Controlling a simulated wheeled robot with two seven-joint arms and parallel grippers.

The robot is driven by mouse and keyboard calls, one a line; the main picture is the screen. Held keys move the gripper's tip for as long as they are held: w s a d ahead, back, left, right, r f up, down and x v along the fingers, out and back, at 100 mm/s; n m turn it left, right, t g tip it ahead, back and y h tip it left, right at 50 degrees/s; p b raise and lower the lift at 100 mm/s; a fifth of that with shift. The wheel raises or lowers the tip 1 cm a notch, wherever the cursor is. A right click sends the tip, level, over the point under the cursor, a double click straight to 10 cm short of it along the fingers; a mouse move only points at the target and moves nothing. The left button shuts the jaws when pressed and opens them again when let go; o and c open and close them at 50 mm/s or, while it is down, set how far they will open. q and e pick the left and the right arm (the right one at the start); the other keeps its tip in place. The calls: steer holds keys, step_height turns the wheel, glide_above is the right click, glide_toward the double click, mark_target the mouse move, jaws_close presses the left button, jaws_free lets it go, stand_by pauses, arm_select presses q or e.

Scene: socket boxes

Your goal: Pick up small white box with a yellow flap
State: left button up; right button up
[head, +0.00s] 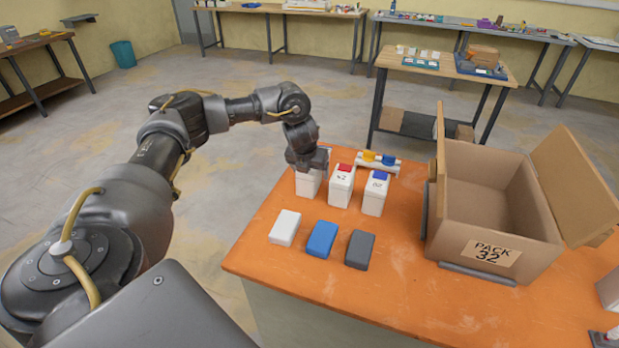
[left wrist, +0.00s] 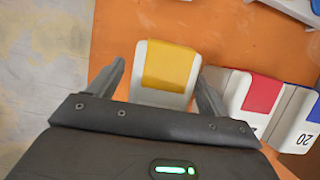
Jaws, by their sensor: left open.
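The small white box with a yellow flap (left wrist: 168,68) is between the fingers of my left gripper (left wrist: 165,85) in the left wrist view. Both fingers stand apart from it, one on each side, and the gripper is open. In the head view the white box (head: 308,184) stands upright at the far left of the row, and my left gripper (head: 308,165) is right over it, hiding its yellow top. My right gripper is not in either view.
A white box with a red flap (head: 341,186) and one with a blue flap (head: 375,194) stand to its right. White (head: 285,228), blue (head: 322,239) and grey (head: 360,250) blocks lie in front. An open cardboard box (head: 470,230) marked PACK 32 stands right on the orange table (head: 400,300).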

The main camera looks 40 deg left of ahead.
arm_select(q)
steer(key=c, duration=1.4)
steer(key=shift+o, duration=0.2)
steer(key=shift+r, duration=0.1)
steer(key=shift+w+r, duration=0.1)
steer(key=shift+r, duration=0.35)
step_height(320, 180, up, 2)
steer(key=shift+r+b, duration=0.25)
steer(key=shift+b, duration=0.5)
steer(key=s+r, duration=0.1)
steer(key=r, duration=0.1)
steer(key=s+r+p, duration=0.1)
steer(key=s+r, duration=0.1)
steer(key=s+r+p, duration=0.1)
steer(key=r, duration=0.1)
steer(key=shift+s+a+r, duration=0.15)
steer(key=shift+a, duration=0.05)
steer(key=s+r+p, duration=0.3)
steer(key=s, duration=0.6)
steer(key=shift+s+a+r, duration=0.25)
steer(key=shift+s+r, duration=0.15)
